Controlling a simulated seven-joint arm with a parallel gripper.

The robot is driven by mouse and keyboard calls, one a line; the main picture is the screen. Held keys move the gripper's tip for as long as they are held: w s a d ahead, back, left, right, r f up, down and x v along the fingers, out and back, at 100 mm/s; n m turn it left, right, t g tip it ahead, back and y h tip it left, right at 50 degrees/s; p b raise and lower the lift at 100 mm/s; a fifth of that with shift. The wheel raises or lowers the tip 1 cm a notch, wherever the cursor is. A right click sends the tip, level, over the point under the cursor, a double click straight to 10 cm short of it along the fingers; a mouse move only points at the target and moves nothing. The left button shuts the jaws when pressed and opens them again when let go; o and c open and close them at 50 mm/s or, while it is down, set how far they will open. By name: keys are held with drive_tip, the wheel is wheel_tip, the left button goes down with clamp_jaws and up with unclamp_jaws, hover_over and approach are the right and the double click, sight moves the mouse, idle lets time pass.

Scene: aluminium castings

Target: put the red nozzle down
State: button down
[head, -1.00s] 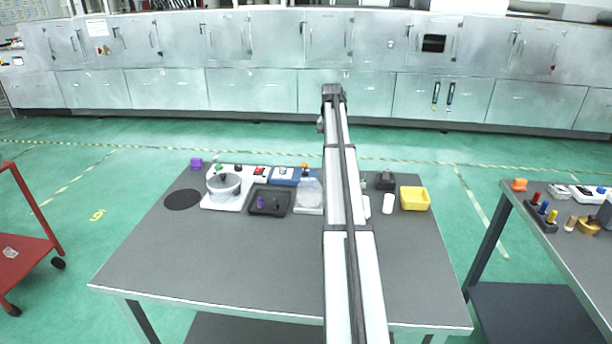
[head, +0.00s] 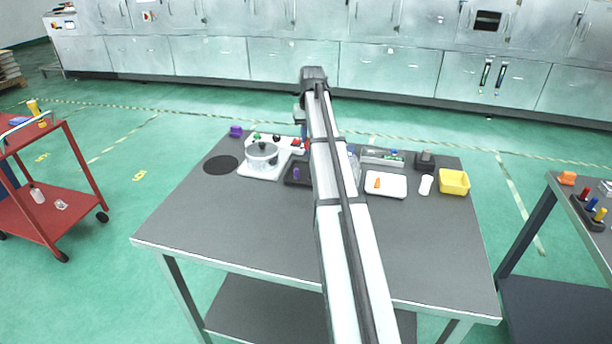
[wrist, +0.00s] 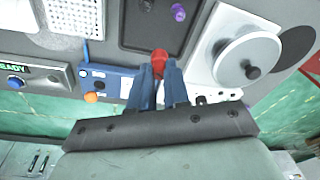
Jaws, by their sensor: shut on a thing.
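The red nozzle (wrist: 159,63) is held between the blue fingertips of my gripper (wrist: 159,76) in the wrist view. My gripper is shut on it, and only its rounded red end shows. I cannot tell how high the nozzle is above the surface. In the head view my arm hides the nozzle and part of the dark tray (head: 291,183).
A grey pot with a lid (head: 262,157) stands on a white base left of my arm. A blue box (wrist: 115,82) with an orange button is close by my fingers. A white tray (head: 398,188), white cylinder (head: 426,185) and yellow bin (head: 454,182) stand right. The table's front is clear.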

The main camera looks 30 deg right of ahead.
drive_tip(key=n, duration=0.2)
drive_tip(key=shift+s+a+f+n, duration=0.1)
drive_tip(key=shift+s+a+n, duration=0.15)
drive_tip(key=shift+a+n, duration=0.05)
drive_tip(key=n, duration=0.3)
drive_tip(key=shift+a+n, duration=0.1)
drive_tip(key=shift+n, duration=0.2)
drive_tip(key=shift+f, duration=5)
drive_tip(key=shift+f, duration=0.1)
drive_tip(key=c, duration=1.4)
unclamp_jaws()
drive_tip(key=r, duration=0.4)
drive_tip(key=s+r, duration=0.1)
drive_tip(key=r, duration=0.7)
drive_tip(key=shift+s+r, duration=0.1)
drive_tip(key=shift+s, duration=0.15)
